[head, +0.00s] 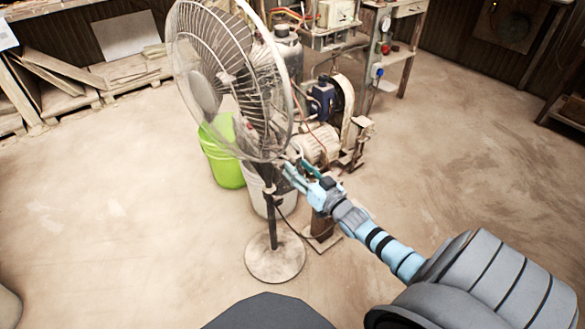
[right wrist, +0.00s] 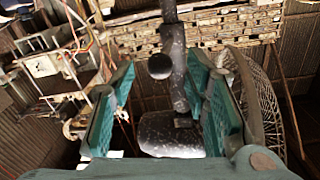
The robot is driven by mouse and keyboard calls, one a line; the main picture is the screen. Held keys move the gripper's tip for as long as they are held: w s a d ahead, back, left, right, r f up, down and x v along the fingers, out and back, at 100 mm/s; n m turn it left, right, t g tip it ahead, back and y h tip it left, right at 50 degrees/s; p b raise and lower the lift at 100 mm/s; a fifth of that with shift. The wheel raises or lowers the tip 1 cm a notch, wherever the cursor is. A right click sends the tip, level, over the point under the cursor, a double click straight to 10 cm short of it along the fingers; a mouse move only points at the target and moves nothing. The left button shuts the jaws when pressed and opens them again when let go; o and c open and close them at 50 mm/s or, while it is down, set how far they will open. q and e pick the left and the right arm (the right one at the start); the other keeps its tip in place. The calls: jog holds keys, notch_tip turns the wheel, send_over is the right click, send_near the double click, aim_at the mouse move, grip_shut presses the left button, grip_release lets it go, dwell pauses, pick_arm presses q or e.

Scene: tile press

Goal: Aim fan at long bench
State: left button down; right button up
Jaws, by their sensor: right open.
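A pedestal fan (head: 232,85) stands on the floor with its wire cage turned toward the left; its round base (head: 275,257) sits on the floor. My right gripper (head: 290,168) is at the fan's neck, just below the motor. In the right wrist view my right gripper (right wrist: 158,110) is open, with its teal fingers on either side of the fan's dark pole (right wrist: 175,70) and a knob between them. Whether the fingers touch the fan cannot be told. The cage (right wrist: 262,105) shows at the right there. My left gripper is not in view. I cannot tell which bench is the long one.
A green bucket (head: 222,155) and a white bucket (head: 262,195) stand close behind the fan pole. A dusty compressor machine (head: 320,145) is behind to the right. A workbench (head: 400,55) stands at the back. Stacked boards (head: 125,72) lie at the back left. Floor is clear at left and right.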

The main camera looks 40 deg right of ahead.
aim_at(292, 161)
jog(key=w, duration=0.1)
jog(key=w+b, duration=0.1)
jog(key=shift+w+d+f, duration=0.1)
jog(key=shift+w+f, duration=0.1)
jog(key=shift+w, duration=0.2)
jog(key=shift+w+r, duration=0.15)
jog(key=shift+w, duration=0.25)
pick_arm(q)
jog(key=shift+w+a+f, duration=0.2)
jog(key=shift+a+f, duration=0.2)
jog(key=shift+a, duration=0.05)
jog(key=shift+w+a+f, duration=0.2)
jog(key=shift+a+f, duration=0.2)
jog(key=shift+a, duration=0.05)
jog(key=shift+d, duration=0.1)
pick_arm(e)
grip_shut()
